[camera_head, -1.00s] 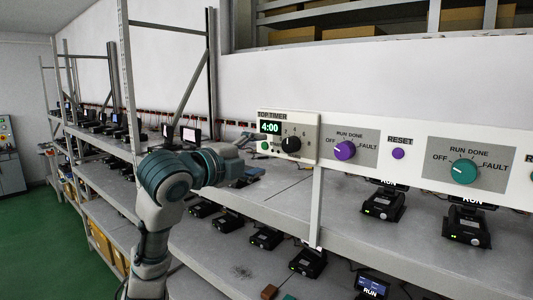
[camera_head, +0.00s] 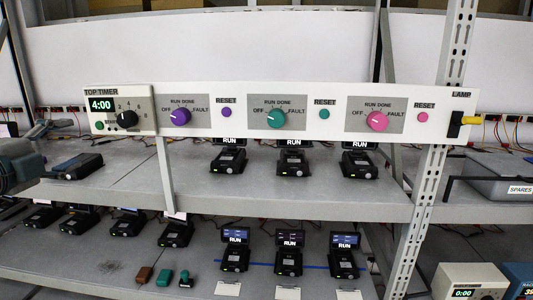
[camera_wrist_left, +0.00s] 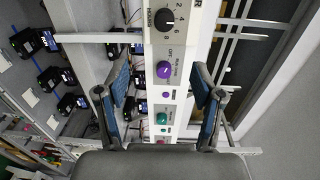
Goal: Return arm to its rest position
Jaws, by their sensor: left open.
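My left arm (camera_head: 14,165) comes in at the left edge of the head view. My left gripper (camera_head: 48,130) is just left of the top timer box (camera_head: 143,108), in front of the upper shelf, and looks empty. In the left wrist view its two dark fingers (camera_wrist_left: 160,72) are spread wide apart. The white control panel (camera_wrist_left: 182,85) shows between and beyond them, with nothing held. Whether a finger touches the panel I cannot tell. My right gripper is in neither view.
The white panel (camera_head: 240,92) carries purple, teal and pink knobs and reset buttons. Black devices (camera_head: 293,165) stand on the upper shelf (camera_head: 300,196), with more below. A grey upright (camera_head: 433,180) and a spares bin (camera_head: 500,185) are at right.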

